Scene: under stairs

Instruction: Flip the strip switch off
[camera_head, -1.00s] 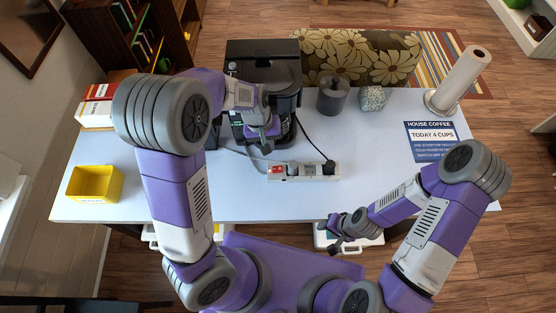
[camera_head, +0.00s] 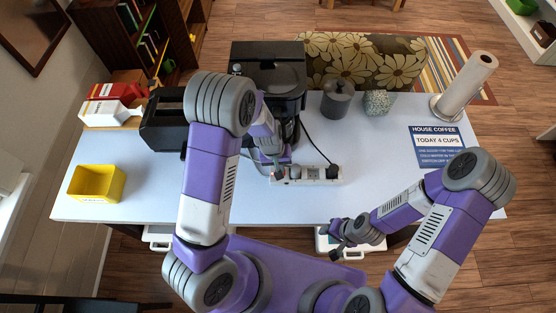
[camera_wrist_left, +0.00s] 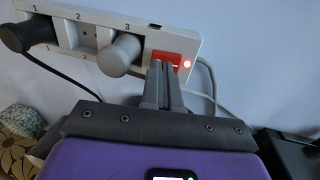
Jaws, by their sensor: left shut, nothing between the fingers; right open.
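The white power strip (camera_head: 318,181) lies on the table in front of the coffee machine; it also fills the top of the left wrist view (camera_wrist_left: 75,37). Its red switch (camera_wrist_left: 178,58) is at one end, beside a small glowing red light (camera_wrist_left: 187,64). In the head view the switch is hidden by my left gripper (camera_head: 278,172). In the left wrist view the shut, empty fingertips (camera_wrist_left: 163,60) are at the switch and overlap it; I cannot tell whether they touch it. My right gripper (camera_head: 336,246) is open and empty at the table's front edge.
A black plug (camera_wrist_left: 25,34) and a grey plug (camera_wrist_left: 119,54) sit in the strip; socket 2 is empty. The coffee machine (camera_head: 268,75) stands behind. A black box-shaped appliance (camera_head: 163,118), yellow bin (camera_head: 96,183) and paper roll (camera_head: 465,88) stand around. The front right tabletop is clear.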

